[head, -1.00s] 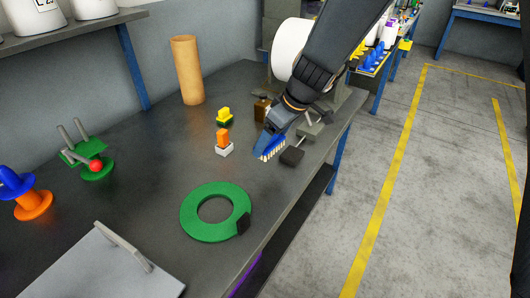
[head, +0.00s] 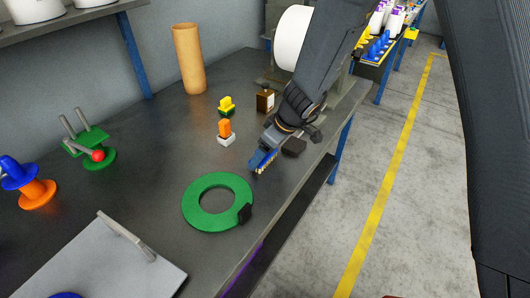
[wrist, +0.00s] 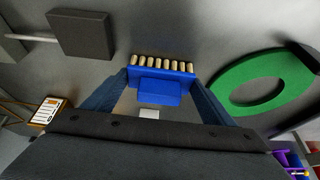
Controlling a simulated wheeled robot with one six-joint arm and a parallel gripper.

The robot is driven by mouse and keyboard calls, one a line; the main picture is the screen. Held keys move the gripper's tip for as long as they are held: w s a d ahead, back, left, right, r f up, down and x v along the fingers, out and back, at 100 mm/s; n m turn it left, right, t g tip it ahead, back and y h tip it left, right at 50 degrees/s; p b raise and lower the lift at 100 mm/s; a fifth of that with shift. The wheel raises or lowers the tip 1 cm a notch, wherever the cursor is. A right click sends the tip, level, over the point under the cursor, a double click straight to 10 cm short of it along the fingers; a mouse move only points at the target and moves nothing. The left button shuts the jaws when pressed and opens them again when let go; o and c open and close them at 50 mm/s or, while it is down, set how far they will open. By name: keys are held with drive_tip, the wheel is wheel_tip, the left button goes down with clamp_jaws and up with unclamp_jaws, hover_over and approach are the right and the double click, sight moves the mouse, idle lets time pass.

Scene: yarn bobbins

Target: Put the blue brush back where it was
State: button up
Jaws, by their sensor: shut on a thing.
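The blue brush (head: 262,162) with pale bristles is in my gripper (head: 264,155), over the dark table near its right edge. In the wrist view the blue brush (wrist: 160,82) sits between both fingers (wrist: 158,92), its bristles pointing away from the gripper. My gripper is shut on it. I cannot tell whether the bristles touch the table. The brush is just up and right of the green ring (head: 217,228), which lies flat with a dark block on its rim.
A dark block (head: 294,147) lies close behind my gripper. An orange-and-white piece (head: 225,132), a yellow-and-green piece (head: 227,106) and a brown box (head: 265,100) stand nearby. A cardboard tube (head: 188,58) stands at the back. A grey plate with a handle (head: 110,265) lies in front.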

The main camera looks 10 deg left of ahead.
drive_tip(key=shift+f+b, duration=0.15)
drive_tip(key=shift+b, duration=0.15)
drive_tip(key=o, duration=1.1)
drive_tip(key=shift+r+p, duration=0.35)
drive_tip(key=shift+r, duration=0.05)
drive_tip(key=b+v, duration=0.1)
drive_tip(key=v, duration=1)
drive_tip(key=shift+s+d+r, duration=0.1)
drive_tip(key=shift+d+r, duration=0.1)
drive_tip(key=shift+d, duration=0.1)
drive_tip(key=s+d+m+h, duration=0.1)
drive_tip(key=s+d+m, duration=0.3)
drive_tip(key=d, duration=0.5)
drive_tip(key=s+d+f+m+h, duration=0.1)
drive_tip(key=s+d+m+h, duration=0.1)
drive_tip(key=s+d+m, duration=0.3)
drive_tip(key=s+d+m+g+h, duration=0.1)
drive_tip(key=s+d+m, duration=0.3)
drive_tip(key=d, duration=0.9)
drive_tip(key=shift+s+d+f, duration=0.15)
drive_tip(key=shift+s+f, duration=0.2)
drive_tip(key=shift+s, duration=0.15)
